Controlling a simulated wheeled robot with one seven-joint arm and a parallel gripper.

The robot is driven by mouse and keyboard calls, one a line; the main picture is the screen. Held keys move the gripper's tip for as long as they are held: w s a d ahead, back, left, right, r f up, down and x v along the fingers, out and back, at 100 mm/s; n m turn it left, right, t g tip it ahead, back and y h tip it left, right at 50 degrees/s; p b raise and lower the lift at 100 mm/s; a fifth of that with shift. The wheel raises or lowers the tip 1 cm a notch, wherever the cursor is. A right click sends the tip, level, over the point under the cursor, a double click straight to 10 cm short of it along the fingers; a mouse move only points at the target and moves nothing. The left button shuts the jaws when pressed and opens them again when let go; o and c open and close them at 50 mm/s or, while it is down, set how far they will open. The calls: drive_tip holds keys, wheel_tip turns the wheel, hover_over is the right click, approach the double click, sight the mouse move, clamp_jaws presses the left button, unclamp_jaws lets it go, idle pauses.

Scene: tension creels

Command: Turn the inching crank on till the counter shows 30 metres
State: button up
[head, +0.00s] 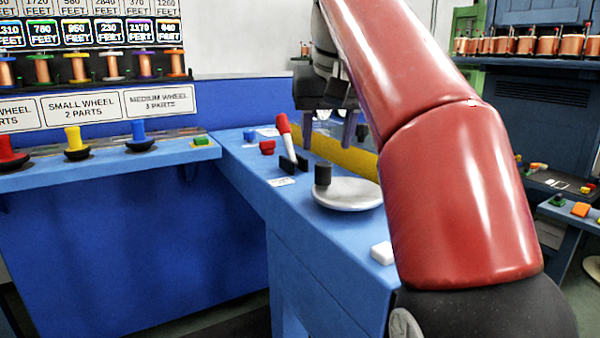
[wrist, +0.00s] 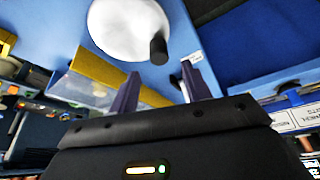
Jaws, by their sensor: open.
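The inching crank is a white disc (head: 348,196) with an upright dark knob (head: 323,175) near its rim, on the blue bench. In the wrist view the disc (wrist: 125,28) and knob (wrist: 158,48) show just beyond my fingers. My gripper (head: 330,138) is open and empty, above and behind the disc in the head view, partly hidden by my red arm. Its two fingers also show in the wrist view (wrist: 160,82), spread apart, with the knob beyond the gap, not held. I see no counter in metres.
A red-handled lever (head: 285,135) stands left of the crank, near a red button (head: 267,147). A yellow bar (head: 345,156) runs behind the disc. A white block (head: 383,253) sits at the bench's front. Spools and FEET displays (head: 110,33) are on the left.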

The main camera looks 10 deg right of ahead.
sight(324, 164)
drive_tip(key=b+x, duration=0.2)
drive_tip(key=x, duration=0.4)
drive_tip(key=shift+w+f, duration=0.1)
drive_tip(key=shift+f, duration=0.3)
drive_tip(key=c, duration=1)
drive_tip(key=shift+r, duration=0.1)
